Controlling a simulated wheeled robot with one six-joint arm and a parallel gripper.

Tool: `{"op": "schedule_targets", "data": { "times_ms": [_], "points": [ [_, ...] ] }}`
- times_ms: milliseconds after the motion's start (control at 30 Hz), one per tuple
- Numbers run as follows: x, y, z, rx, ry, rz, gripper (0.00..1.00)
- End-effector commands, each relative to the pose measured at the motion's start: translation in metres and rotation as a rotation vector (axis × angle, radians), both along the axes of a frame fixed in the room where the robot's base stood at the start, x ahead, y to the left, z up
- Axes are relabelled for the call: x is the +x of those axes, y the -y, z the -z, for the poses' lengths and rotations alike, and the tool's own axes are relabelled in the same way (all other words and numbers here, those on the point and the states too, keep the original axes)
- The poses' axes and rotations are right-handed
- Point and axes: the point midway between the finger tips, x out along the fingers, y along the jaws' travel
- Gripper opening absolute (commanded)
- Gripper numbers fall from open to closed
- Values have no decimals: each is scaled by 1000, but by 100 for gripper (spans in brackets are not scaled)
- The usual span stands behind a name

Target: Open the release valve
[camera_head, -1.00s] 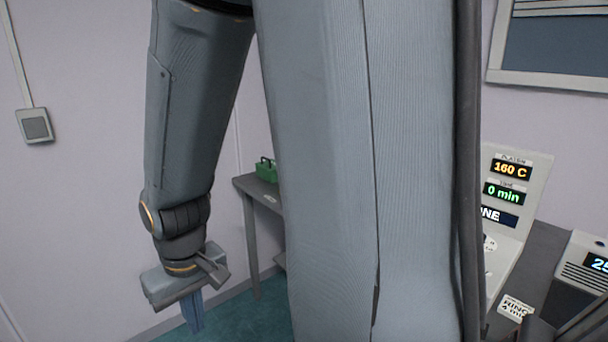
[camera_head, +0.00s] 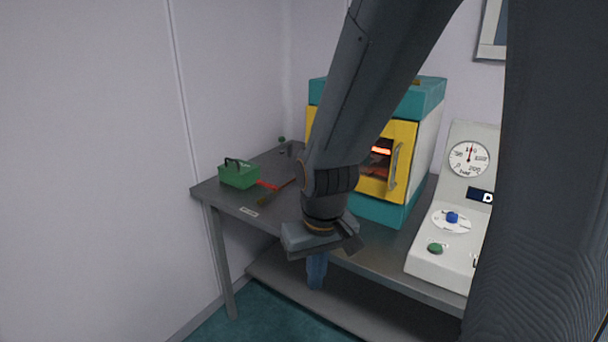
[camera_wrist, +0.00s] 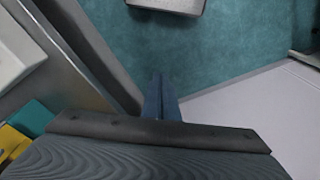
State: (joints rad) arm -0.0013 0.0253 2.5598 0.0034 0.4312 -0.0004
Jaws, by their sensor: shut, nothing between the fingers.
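No part is clearly labelled as the release valve. A light grey control console (camera_head: 440,262) at the right of the bench carries a round bar gauge (camera_head: 469,159), a blue knob (camera_head: 452,217) on a white dial and a green button (camera_head: 435,248). My arm's column cuts off its right side. My gripper (camera_head: 316,285) points down in front of the bench edge, left of the console and apart from it. In the wrist view its blue fingers (camera_wrist: 160,92) are together and empty above the teal floor.
A teal and yellow oven (camera_head: 422,135) with a glowing window stands on the grey bench (camera_head: 225,196). A green box (camera_head: 239,175) and a red-handled tool (camera_head: 268,185) lie at the bench's left. A lower shelf (camera_head: 290,295) runs below.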

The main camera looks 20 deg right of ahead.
Motion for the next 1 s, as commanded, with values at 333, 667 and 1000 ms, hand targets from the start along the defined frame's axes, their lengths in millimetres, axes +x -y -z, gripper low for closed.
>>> {"op": "schedule_targets", "data": {
  "times_ms": [333,667,1000],
  "points": [
    [0,0,0,0,0,0,0],
    [91,4,-3,-72,87,-109,0],
    [328,-23,-30,-290,357,-398,0]
  ]
}}
